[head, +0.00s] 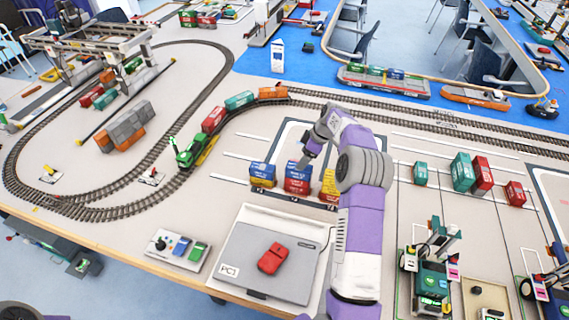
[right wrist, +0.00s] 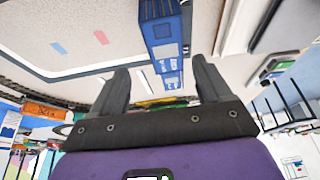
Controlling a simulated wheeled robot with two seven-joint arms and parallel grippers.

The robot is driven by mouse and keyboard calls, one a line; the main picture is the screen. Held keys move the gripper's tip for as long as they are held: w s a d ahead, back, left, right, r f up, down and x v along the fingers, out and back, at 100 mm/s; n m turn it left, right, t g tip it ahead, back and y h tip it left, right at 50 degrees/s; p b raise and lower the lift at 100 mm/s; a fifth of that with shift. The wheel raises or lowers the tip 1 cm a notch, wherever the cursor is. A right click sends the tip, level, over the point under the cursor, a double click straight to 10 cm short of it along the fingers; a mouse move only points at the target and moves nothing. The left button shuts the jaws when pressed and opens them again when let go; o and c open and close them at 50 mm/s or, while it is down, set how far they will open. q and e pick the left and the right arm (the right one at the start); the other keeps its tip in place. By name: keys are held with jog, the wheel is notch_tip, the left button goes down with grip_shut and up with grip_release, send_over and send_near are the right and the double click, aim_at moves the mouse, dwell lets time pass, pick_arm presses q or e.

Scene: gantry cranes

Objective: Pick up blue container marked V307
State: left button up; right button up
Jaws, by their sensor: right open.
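In the head view, a blue container (head: 297,171) sits on a red container (head: 297,186). A second blue container (head: 263,168) sits on a yellow one (head: 262,182) just to its left. The labels are too small to read, so I cannot tell which is V307. My right gripper (head: 306,162) is at the blue container on the red one, partly covering it. In the right wrist view, my right gripper (right wrist: 160,72) is open, with a blue container (right wrist: 163,38) seen between and beyond its fingertips; it is not clasped. My left gripper is not in view.
Another yellow container (head: 328,184) stands right of the stacks, partly behind my right arm. A green train (head: 191,152) and track run at the left. Green and red containers (head: 462,172) stand at the right.

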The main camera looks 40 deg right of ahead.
jog(key=shift+s+a+f, duration=0.15)
jog(key=shift+s+f, duration=0.2)
jog(key=shift+f, duration=0.5)
jog(key=x, duration=0.4)
jog(key=shift+s+f+b, duration=0.3)
jog(key=shift+b, duration=0.1)
jog(key=shift+w+a+f, duration=0.1)
jog(key=shift+w+f, duration=0.1)
jog(key=shift+f, duration=0.1)
jog(key=c, duration=1.1)
